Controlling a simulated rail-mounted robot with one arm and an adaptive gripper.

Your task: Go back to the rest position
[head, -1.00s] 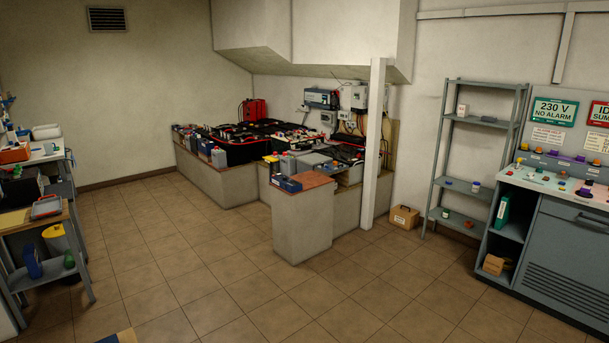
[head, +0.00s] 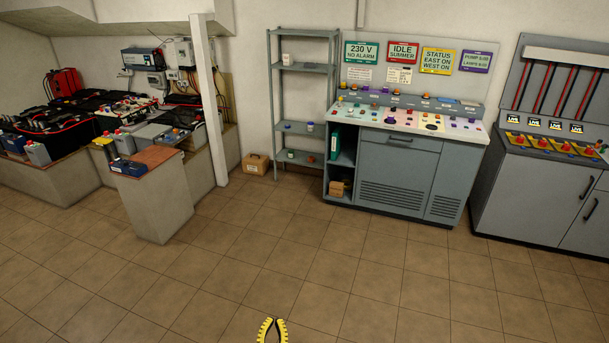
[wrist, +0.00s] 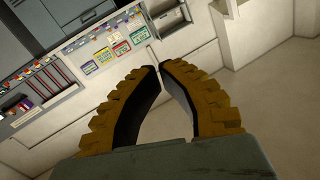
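My gripper (head: 273,321) shows at the bottom edge of the head view, with yellow fingers over the tiled floor. In the wrist view my gripper (wrist: 160,68) has its two ridged yellow fingers with dark inner faces leaning together, tips almost meeting. Nothing is held between them. The gripper is apart from all furniture. The rest of my arm is out of the head view.
A grey control console (head: 400,170) stands at the back wall, with a switch cabinet (head: 545,190) on its right. A metal shelf (head: 303,68), a cardboard box (head: 255,164) and a battery bench (head: 155,205) are further left. The floor (head: 350,270) in front is clear.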

